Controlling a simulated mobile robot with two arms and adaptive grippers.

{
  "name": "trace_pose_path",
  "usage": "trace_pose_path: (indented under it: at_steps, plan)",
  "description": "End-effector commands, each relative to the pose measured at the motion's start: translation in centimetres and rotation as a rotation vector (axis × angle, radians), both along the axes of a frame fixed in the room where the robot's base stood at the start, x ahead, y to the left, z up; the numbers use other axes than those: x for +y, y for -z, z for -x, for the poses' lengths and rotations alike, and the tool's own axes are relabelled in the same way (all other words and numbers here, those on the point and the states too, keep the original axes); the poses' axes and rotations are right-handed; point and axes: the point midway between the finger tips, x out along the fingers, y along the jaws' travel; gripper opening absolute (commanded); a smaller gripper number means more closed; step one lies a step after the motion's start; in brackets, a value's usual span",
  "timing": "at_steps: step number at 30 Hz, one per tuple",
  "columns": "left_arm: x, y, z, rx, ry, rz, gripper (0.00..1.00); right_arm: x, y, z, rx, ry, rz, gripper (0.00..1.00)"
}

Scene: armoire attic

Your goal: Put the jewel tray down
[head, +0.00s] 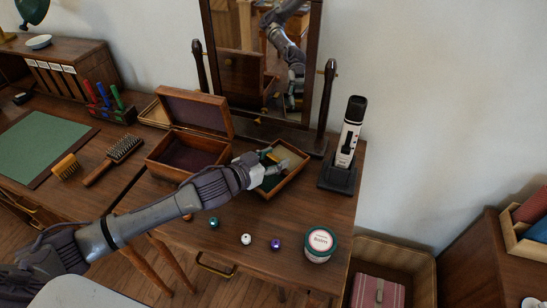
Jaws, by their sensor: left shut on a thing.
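The jewel tray (292,181) is a small brown wooden tray with compartments, in the head view right of the open jewel box (183,173). Yellowish and green parts show inside it. My left gripper (275,170) reaches over the tray's left side and is shut on it. The gripper hides part of the tray's left side and inside. The tray is at or just above the dressing table top (325,205); I cannot tell whether it touches. The box has its lid up and a dark purple lining. My right gripper is not in view.
A mirror (262,60) stands behind the tray. A white and black device (350,130) stands on a dark base to the right. A round labelled jar (319,243) and several small knobs or beads, one green (213,223), lie in front. A hairbrush (122,150) lies left.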

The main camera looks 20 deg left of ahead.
Motion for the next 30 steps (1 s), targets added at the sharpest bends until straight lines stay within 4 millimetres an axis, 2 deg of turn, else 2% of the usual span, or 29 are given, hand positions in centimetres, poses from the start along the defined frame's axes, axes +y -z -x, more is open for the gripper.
trace_pose_path:
  at_steps: [1, 2, 6, 15, 19, 22, 30]
  plan:
    - [0.0, 0.2, 0.0, -0.001, 0.000, 0.001, 0.10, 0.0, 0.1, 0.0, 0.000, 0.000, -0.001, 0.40]
    - [0.0, 0.2, 0.0, 0.000, -0.001, 0.001, 0.52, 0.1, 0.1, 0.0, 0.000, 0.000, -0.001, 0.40]
    - [0.0, 0.1, 0.0, 0.000, 0.000, 0.000, 0.76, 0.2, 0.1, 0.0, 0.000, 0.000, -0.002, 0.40]
    - [0.0, 0.1, 0.0, 0.000, 0.000, -0.001, 0.76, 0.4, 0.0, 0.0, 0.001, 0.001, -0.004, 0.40]
    - [0.0, -1.0, 0.0, -0.003, 0.001, -0.003, 0.76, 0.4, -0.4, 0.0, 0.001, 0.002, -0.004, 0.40]
    - [0.8, -0.9, 1.5, 0.004, -0.001, -0.002, 0.76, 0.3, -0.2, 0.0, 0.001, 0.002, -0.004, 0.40]
    - [3.2, -2.7, 6.9, 0.003, 0.000, -0.003, 0.76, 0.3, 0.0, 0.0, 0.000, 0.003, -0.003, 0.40]
